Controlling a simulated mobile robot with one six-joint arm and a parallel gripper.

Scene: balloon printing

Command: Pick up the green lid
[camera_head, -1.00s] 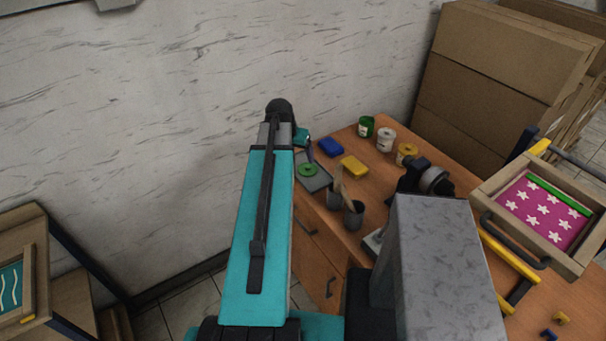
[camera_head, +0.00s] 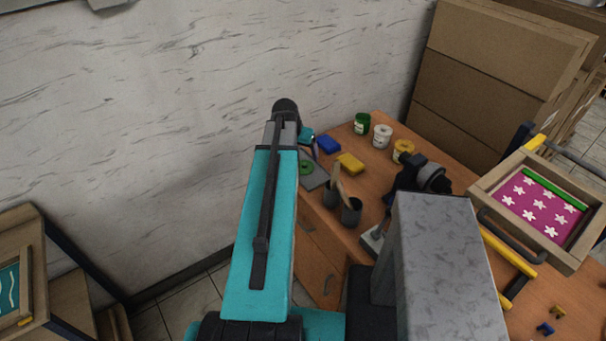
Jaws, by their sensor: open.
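The green lid (camera_head: 307,167) is a small ring-like disc lying on a grey tray (camera_head: 317,181) at the left end of the wooden table. My arm hides part of the lid's left side and of the tray. My gripper (camera_head: 315,149) shows only as a small dark piece past the end of my arm, just above and right of the lid in the picture. It is open. Its fingertips are too small and too covered to make out, and no contact with the lid is visible.
A blue block (camera_head: 328,145) and a yellow block (camera_head: 350,163) lie beside the tray. Green (camera_head: 362,124), white (camera_head: 382,136) and yellow (camera_head: 402,151) jars stand behind. Dark cups (camera_head: 351,212) stand in front. A framed pink star screen (camera_head: 541,207) is at right.

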